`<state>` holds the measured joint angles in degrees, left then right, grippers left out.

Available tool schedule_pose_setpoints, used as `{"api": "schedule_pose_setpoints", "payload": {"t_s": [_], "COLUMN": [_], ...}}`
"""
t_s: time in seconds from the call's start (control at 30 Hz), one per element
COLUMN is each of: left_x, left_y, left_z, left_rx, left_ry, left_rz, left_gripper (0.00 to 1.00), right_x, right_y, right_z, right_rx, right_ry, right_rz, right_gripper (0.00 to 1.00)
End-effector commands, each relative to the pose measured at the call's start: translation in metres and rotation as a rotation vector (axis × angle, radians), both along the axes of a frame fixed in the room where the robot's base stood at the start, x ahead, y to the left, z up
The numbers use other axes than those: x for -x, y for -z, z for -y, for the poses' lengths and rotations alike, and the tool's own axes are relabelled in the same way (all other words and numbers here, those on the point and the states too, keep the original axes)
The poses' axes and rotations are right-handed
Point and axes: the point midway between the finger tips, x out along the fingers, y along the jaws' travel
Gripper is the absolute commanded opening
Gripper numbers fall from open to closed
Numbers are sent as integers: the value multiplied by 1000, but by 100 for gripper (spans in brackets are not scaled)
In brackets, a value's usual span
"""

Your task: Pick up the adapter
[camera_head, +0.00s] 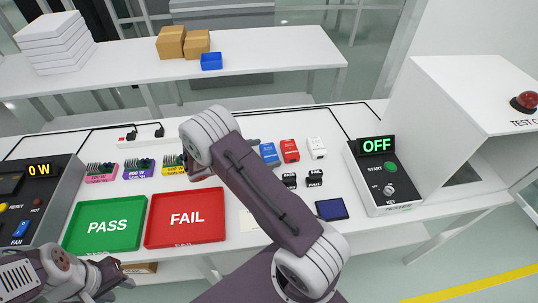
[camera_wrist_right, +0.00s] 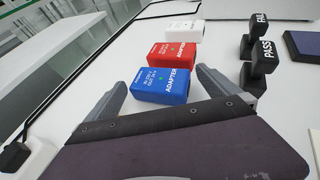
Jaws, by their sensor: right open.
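Three adapters stand in a row on the table: a blue adapter (camera_head: 269,154), a red adapter (camera_head: 289,151) and a white adapter (camera_head: 316,148). The right wrist view shows the blue one (camera_wrist_right: 160,92) nearest, then the red one (camera_wrist_right: 172,55) and the white one (camera_wrist_right: 183,30). My right gripper (camera_wrist_right: 160,82) is open and empty, its fingers on either side of the blue adapter in the picture. I cannot tell how far above the table they are. My right arm hides most of this gripper in the head view. My left gripper (camera_head: 112,281) is low at the left, its jaws unclear.
A green PASS tray (camera_head: 105,223) and a red FAIL tray (camera_head: 186,217) lie left of my right arm. A control box (camera_head: 383,180) stands further right.

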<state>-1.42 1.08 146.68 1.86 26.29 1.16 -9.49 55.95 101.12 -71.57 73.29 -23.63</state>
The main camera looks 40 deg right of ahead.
Motion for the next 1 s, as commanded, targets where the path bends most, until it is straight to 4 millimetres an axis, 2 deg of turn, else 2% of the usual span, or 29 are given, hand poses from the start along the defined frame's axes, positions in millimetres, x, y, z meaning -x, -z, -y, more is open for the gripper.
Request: {"api": "schedule_pose_setpoints", "payload": {"t_s": [0.1,0.3,0.5,0.53,0.8,1.0], "left_x": [0,0,0,0,0,0], "left_y": [0,0,0,0,-1,-5], "left_z": [0,0,0,0,0,0], "left_rx": [0,0,0,0,0,0], "left_ry": [0,0,0,0,0,0], "left_rz": [0,0,0,0,0,0], "left_gripper": [36,36,36,36,36,36], "right_x": [1,0,0,0,0,-1], "right_y": [4,4,4,4,0,-28], "right_z": [10,10,10,10,10,10], "right_rx": [0,0,0,1,0,0], "right_ry": [1,-1,-1,-1,-1,-1], "right_rz": [1,1,1,1,1,6], "right_gripper": [100,100,44,42,41,41]}}
